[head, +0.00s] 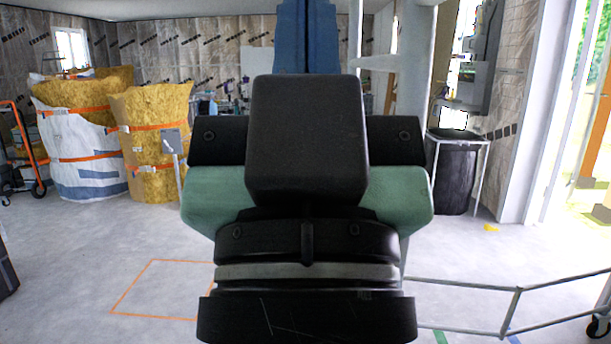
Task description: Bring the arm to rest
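My own arm fills the middle of the head view, with dark and green links seen close up. My gripper cannot be made out; its fingers are not in view. Much of the room straight ahead is hidden behind the arm. A blue upright part rises behind the dark block at the top; I cannot tell whether it belongs to me.
A pale post (415,60) stands right of the arm. A low tubular frame (515,300) crosses the floor at lower right. Large bulk bags (85,155) stand at left. An orange outline (160,262) marks clear floor. A black bin (452,180) stands at right.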

